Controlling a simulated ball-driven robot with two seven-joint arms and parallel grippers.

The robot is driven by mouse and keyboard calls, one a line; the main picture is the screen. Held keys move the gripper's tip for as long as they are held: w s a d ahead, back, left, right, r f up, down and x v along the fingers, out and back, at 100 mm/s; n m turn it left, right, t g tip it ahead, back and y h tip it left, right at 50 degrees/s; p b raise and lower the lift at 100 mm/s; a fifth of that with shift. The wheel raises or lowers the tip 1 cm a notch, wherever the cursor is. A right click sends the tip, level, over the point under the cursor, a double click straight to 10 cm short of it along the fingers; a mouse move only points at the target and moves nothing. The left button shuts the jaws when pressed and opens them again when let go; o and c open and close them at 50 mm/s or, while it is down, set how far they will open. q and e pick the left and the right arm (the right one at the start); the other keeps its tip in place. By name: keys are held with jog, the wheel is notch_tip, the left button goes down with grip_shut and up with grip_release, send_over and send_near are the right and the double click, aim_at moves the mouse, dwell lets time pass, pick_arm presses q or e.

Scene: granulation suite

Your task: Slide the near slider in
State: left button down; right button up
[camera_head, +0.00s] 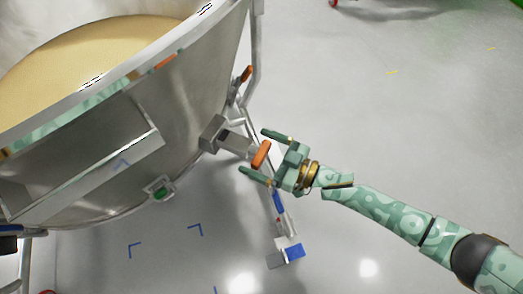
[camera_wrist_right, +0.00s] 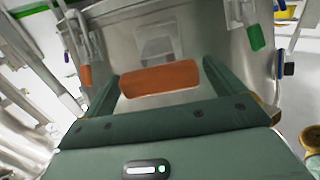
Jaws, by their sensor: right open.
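The near slider (camera_head: 235,145) is a grey bar standing out of a grey block (camera_head: 213,133) on the side of the steel vessel. At its outer end is an orange handle (camera_head: 261,154), also seen across the middle of the right wrist view (camera_wrist_right: 160,78). My right gripper (camera_head: 253,152) is open, with its two green fingers on either side of the orange handle. In the wrist view a gap shows between the handle and the palm, and I cannot tell whether the fingers touch the handle's ends. My left gripper is not in view.
The large steel vessel (camera_head: 190,100) holds tan powder (camera_head: 80,60) and fills the left. Another orange handle (camera_head: 246,73) sits farther back beside a vessel leg. A leg with a blue-marked foot (camera_head: 292,251) stands below my right gripper. Open floor (camera_head: 420,120) lies to the right.

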aim_at(244, 146)
jog(key=c, duration=1.4)
jog(key=x, duration=0.5)
jog(key=shift+w+a, duration=0.15)
jog(key=shift+a, duration=0.25)
jog(key=shift+w+a, duration=0.15)
jog(key=shift+a, duration=0.15)
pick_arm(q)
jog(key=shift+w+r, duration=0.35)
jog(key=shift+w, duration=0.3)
pick_arm(e)
jog(key=shift+r, duration=0.1)
jog(key=o, duration=1.4)
jog(key=shift+w+a, duration=0.1)
jog(key=shift+a, duration=0.1)
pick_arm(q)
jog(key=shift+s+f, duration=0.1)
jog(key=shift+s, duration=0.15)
pick_arm(e)
jog(key=shift+d, duration=0.1)
